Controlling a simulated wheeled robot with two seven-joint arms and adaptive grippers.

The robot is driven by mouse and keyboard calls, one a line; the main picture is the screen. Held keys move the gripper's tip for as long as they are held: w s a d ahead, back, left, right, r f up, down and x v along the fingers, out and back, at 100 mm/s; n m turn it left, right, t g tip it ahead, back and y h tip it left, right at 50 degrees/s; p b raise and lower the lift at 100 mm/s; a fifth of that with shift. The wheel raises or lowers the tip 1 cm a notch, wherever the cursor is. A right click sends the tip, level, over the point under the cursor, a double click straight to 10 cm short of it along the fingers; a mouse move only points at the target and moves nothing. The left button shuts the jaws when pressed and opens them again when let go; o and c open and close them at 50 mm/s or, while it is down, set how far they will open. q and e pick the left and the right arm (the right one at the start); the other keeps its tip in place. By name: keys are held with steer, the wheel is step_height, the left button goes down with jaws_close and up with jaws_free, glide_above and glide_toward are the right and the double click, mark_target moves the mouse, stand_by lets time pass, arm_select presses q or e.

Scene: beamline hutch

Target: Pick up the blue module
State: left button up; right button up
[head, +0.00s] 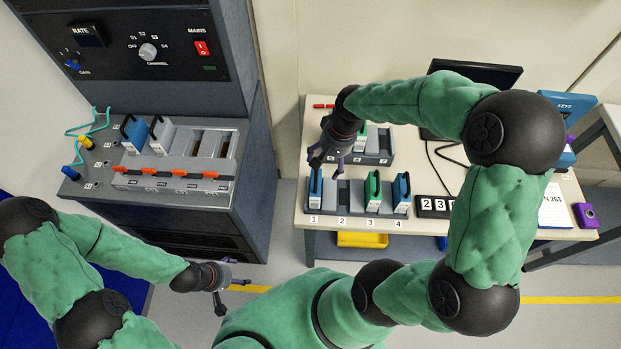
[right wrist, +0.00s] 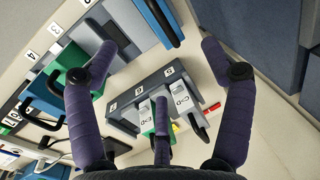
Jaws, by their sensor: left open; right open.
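A blue module (head: 316,186) stands in slot 1 of the front rack (head: 343,199) on the table. Another blue module (head: 401,191) stands in slot 4, and a third blue module (head: 134,132) stands in the console at left. The right wrist view also shows blue modules at the top (right wrist: 154,24) and at the left (right wrist: 46,97). My right gripper (head: 333,153) is open and empty above the table, behind the slot 1 module and beside the rear rack. Its spread fingers (right wrist: 160,75) frame the rear rack in the wrist view. My left gripper (head: 232,288) is open and empty over the floor.
A green module (head: 373,186) is in slot 3; slot 2 looks empty. The rear rack (head: 379,160) holds a green module and pale ones. A number display (head: 434,206), dark monitor (head: 474,74) and purple device (head: 586,215) are at right. A yellow bin (head: 361,240) is below.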

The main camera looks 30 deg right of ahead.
steer(key=b, duration=0.1)
glide_above(320, 181)
steer(key=d, duration=0.1)
step_height(320, 181, down, 5)
steer(key=shift+f, duration=0.2)
steer(key=f, duration=0.1)
steer(key=f+b, duration=0.1)
steer(key=f, duration=0.1)
steer(key=a+f, duration=0.1)
steer(key=f, duration=0.1)
steer(key=shift+w+b, duration=0.1)
steer(key=shift+b, duration=0.3)
steer(key=c, duration=1.4)
steer(key=shift+r, duration=0.1)
steer(key=shift+r, duration=0.4)
steer(key=shift+c, duration=0.7)
step_height(320, 181, up, 2)
steer(key=shift+r+p, duration=0.2)
steer(key=shift+p, duration=0.45)
jaws_close()
steer(key=s+a+r+p, duration=0.3)
steer(key=s+a+r, duration=0.6)
steer(key=a, duration=0.1)
steer(key=shift+s+a+r, duration=0.15)
steer(key=shift+s+r, duration=0.1)
steer(key=shift+r, duration=0.15)
